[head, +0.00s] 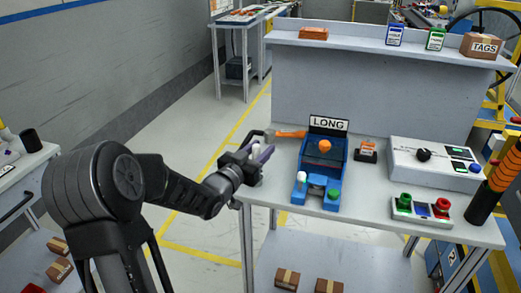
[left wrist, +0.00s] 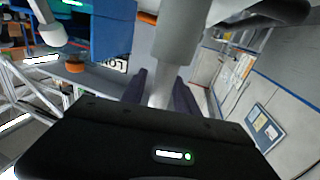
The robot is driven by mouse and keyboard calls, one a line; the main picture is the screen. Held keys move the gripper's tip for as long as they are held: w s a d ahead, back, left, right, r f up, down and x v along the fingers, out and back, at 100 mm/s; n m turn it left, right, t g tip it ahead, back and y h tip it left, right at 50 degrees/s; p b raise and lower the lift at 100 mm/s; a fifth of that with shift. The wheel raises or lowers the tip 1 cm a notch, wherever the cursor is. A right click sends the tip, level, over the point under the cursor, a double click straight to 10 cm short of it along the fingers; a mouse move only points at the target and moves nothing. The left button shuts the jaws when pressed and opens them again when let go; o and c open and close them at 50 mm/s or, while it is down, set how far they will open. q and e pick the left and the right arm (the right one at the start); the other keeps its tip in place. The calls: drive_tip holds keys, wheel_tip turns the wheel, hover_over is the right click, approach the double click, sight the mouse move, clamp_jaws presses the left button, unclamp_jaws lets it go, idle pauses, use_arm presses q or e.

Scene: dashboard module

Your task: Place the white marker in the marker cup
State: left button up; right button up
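My left gripper (head: 262,153) is at the left edge of the grey workbench, left of the blue "LONG" device. In the left wrist view its two purple-grey fingers (left wrist: 160,95) are closed around the white marker (left wrist: 178,35), which has a thick pale grey-white body and a narrower white part between the fingers. In the head view the marker is mostly hidden by the gripper. A dark cup (head: 29,140), which looks like the marker cup, stands on the side table at the far left. My right gripper is not in view.
The workbench (head: 378,211) carries the blue device (head: 321,180), an orange-handled tool (head: 290,134), a white control box (head: 435,163) and a button panel (head: 422,208). The side table (head: 22,166) is at far left, with open floor between.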

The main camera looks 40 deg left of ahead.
use_arm(q)
drive_tip(key=shift+o, duration=0.2)
drive_tip(key=shift+s, duration=0.1)
drive_tip(key=s, duration=1.1)
drive_tip(key=shift+s+d+b, duration=0.4)
drive_tip(key=shift+d+b, duration=0.05)
idle(0.3)
